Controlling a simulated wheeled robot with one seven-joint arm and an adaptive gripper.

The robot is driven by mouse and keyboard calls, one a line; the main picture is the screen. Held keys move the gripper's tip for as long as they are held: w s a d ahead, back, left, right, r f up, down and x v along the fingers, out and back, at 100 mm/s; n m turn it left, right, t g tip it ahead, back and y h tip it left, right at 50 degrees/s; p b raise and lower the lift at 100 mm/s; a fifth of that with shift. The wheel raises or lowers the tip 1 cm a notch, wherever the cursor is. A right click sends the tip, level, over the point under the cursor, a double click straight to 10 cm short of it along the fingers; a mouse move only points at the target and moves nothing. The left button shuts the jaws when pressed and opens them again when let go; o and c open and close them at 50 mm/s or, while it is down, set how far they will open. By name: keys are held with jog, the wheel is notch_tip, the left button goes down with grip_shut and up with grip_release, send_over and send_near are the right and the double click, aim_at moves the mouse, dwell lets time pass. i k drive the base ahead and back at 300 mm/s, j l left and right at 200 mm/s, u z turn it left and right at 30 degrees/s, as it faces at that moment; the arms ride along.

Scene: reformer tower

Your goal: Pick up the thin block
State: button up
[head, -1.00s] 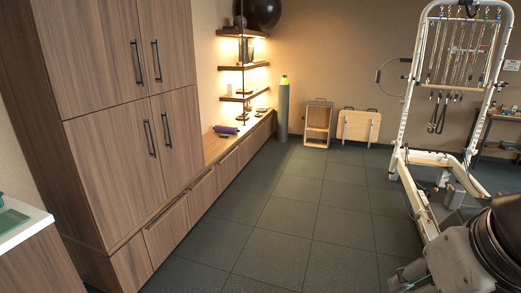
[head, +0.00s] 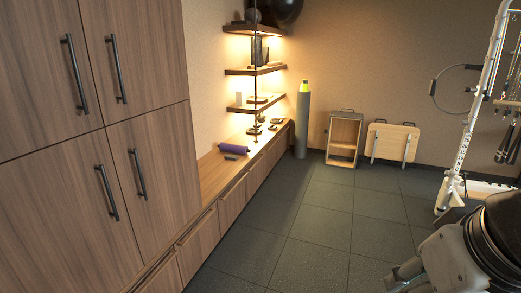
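I cannot make out for certain which thing is the thin block. Small flat dark items (head: 254,130) lie at the far end of the low wooden bench along the left wall, too small to identify. A short dark piece (head: 230,157) lies on the bench just in front of a purple roller (head: 234,149). My gripper (head: 399,275) shows partly at the lower right, far from the bench and over the floor. Its fingers are too unclear to tell whether they are open. I see nothing held in it.
Tall wooden cabinets (head: 95,140) with dark handles stand close on the left. The wooden bench (head: 212,180) and lit shelves (head: 256,71) run beyond them. A wooden box (head: 344,138) and a leaning board (head: 394,142) stand at the back. A white reformer frame (head: 474,110) is right. The middle floor is clear.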

aim_at(230, 157)
jog(key=i, duration=2.7)
jog(key=i+l+u, duration=0.1)
jog(key=i, duration=1.2)
jog(key=i+l+u, duration=0.25)
jog(key=i, duration=0.3)
jog(key=i+l+u, duration=0.1)
jog(key=i+u, duration=0.15)
jog(key=i, duration=0.3)
